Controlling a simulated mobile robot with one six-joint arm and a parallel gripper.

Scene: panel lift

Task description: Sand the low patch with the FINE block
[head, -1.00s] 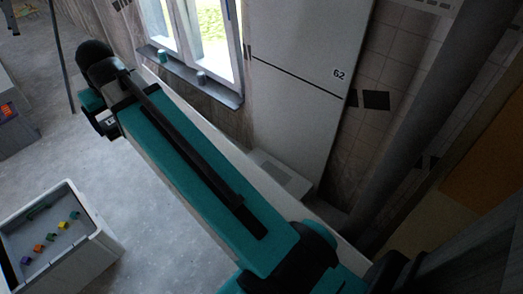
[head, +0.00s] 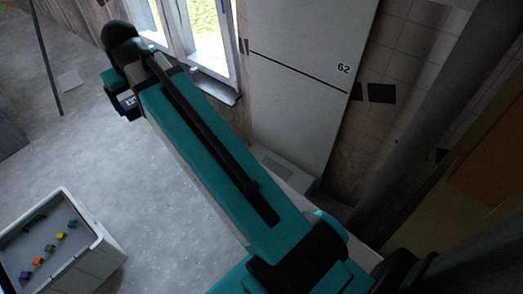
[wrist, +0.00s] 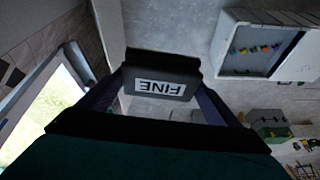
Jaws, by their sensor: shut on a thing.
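The FINE block (wrist: 160,87) is dark grey with a pale label that reads FINE upside down in the wrist view. My gripper (wrist: 162,72) is shut on it, one finger on each side, and the block is in the air with floor behind it. I cannot pick out the low patch in either view.
A tall pale panel marked 62 (head: 300,75) stands between the window (head: 197,35) and a tiled wall (head: 405,55). A white bin (head: 105,255) with several small coloured blocks stands at lower left; open grey floor (head: 130,180) lies beyond it.

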